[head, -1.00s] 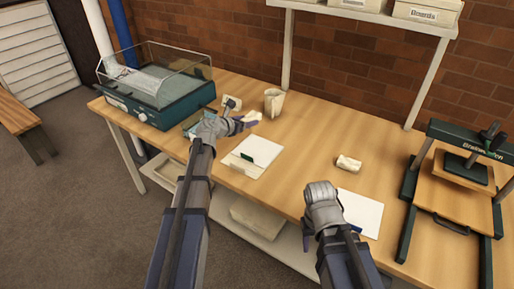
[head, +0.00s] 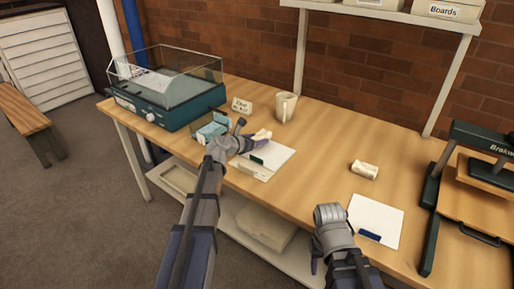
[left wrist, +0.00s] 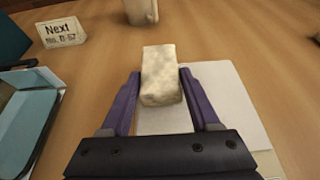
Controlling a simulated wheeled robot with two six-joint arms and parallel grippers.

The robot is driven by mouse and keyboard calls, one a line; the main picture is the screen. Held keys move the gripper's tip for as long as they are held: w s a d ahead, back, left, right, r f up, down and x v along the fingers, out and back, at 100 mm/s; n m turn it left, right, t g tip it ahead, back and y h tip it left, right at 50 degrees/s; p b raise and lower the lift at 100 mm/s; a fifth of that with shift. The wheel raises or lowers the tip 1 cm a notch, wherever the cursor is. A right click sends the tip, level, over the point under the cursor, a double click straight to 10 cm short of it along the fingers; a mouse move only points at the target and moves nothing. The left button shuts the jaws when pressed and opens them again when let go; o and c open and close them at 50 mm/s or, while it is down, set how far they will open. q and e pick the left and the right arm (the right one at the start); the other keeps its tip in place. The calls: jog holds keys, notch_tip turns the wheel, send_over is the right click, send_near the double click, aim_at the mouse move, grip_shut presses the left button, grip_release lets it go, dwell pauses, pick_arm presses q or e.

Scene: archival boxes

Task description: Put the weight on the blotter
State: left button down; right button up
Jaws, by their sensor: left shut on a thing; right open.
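A pale, mottled block-shaped weight (left wrist: 160,78) is between the purple fingers of my left gripper (left wrist: 159,98), which is shut on it. In the head view my left gripper (head: 259,139) holds this weight (head: 262,134) over the far left part of a white sheet with a green tab (head: 280,160). The sheet, probably the blotter, also shows below the weight in the left wrist view (left wrist: 228,85). I cannot tell whether the weight touches it. A second pale weight (head: 364,170) lies on the table at right. My right gripper (head: 317,260) is open, low by the table's front edge, partly hidden.
Another white sheet with a blue tab (head: 374,215) lies at right, near a dark green press (head: 437,205). Bare table lies between the sheets.

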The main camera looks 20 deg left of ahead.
pick_arm(q)
notch_tip(320, 180, down, 2)
jog(key=shift+f+b, duration=0.1)
jog(key=shift+b, duration=0.5)
pick_arm(e)
jog(key=shift+f, duration=0.95)
pick_arm(q)
jog(key=shift+c, duration=0.6)
grip_release()
pick_arm(e)
jog(key=shift+f, duration=0.15)
